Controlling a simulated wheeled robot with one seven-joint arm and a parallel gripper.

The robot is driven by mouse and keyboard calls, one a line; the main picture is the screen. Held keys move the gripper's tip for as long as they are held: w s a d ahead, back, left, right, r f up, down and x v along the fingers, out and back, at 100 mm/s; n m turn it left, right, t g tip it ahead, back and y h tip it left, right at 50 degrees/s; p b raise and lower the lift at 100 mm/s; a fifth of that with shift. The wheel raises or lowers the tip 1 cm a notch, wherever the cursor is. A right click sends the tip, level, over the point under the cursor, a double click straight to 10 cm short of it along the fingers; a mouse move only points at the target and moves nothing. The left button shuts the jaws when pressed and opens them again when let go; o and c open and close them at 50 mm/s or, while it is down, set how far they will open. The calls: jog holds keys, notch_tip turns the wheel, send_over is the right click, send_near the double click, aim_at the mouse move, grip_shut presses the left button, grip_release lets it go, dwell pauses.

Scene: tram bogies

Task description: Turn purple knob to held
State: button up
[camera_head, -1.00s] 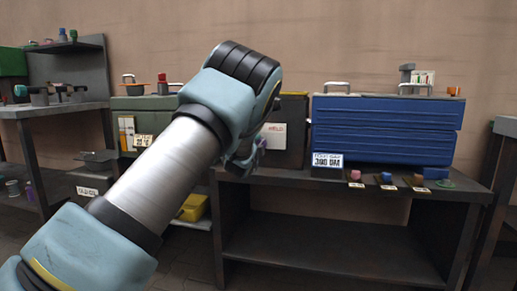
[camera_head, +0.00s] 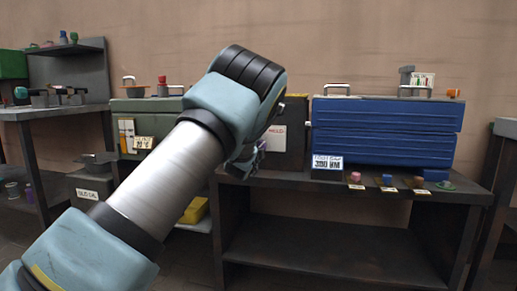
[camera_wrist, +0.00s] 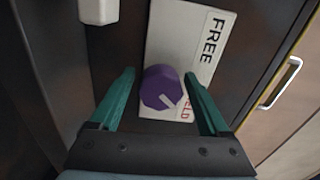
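The purple knob (camera_wrist: 158,86) sits on a white label plate (camera_wrist: 178,45) on a dark box front. A white mark on its face points to the lower right in the wrist view, toward red lettering partly hidden by the knob and finger. The word FREE is readable higher on the plate. My gripper (camera_wrist: 159,74) is open, its two green fingers on either side of the knob. I see gaps between the fingers and the knob. In the head view my arm hides most of my gripper beside the dark box (camera_head: 291,142).
A white block (camera_wrist: 98,10) juts out at the upper left of the wrist view, and a pale handle (camera_wrist: 281,84) is at the right. A blue drawer chest (camera_head: 385,130) stands right of the dark box. Small coloured knobs lie along the bench (camera_head: 330,184) front.

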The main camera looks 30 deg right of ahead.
jog(key=shift+o, duration=0.4)
jog(key=shift+s+a, duration=0.2)
jog(key=shift+a, duration=0.05)
jog(key=p+v, duration=0.1)
jog(key=v, duration=0.9)
jog(key=shift+s, duration=0.1)
